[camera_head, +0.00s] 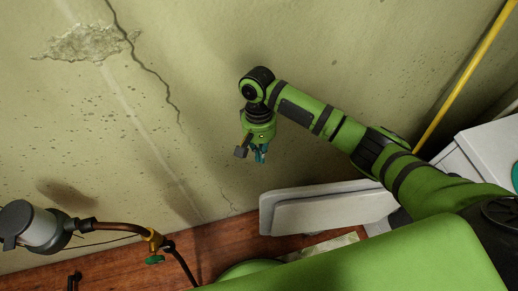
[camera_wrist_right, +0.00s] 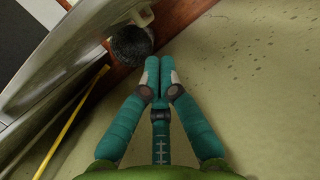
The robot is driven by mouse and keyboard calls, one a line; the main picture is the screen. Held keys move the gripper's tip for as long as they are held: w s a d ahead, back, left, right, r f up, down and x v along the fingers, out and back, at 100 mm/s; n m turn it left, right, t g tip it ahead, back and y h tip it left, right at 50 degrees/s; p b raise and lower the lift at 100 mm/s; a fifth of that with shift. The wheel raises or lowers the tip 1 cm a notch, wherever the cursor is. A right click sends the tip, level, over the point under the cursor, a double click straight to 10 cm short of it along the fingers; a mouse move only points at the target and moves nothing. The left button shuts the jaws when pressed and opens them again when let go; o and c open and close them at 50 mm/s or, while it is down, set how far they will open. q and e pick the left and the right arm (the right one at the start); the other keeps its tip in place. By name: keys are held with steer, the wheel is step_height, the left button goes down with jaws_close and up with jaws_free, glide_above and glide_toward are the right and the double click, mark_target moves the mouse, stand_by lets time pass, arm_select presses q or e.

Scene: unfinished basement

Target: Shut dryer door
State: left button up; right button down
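The dryer door (camera_head: 325,208) is a pale grey-white panel with rounded corners, standing out open from the white dryer (camera_head: 475,165) at the right of the head view. My right arm reaches over the dryer side, and my right gripper (camera_head: 260,153) hangs beyond the door's free left end, apart from it, near the wall. In the right wrist view, its teal fingertips (camera_wrist_right: 159,66) are together with nothing between them. A large grey panel, apparently the door (camera_wrist_right: 72,42), slants across the upper left there. My left gripper is not in view. My own body hides part of the dryer.
A cracked, stained wall (camera_head: 200,60) stands behind. A yellow pipe (camera_head: 465,75) runs along it at right. A copper pipe with a grey fitting (camera_head: 42,228) and valve is at lower left. A dark round object (camera_wrist_right: 130,44) lies beyond my fingertips. Some wooden floor (camera_head: 215,245) is clear.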

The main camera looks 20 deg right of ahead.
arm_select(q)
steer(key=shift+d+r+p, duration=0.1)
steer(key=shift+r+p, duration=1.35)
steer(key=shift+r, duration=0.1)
arm_select(e)
steer(key=s+f, duration=0.5)
steer(key=f, duration=0.1)
steer(key=shift+s+a+f, duration=0.25)
steer(key=shift+a, duration=0.1)
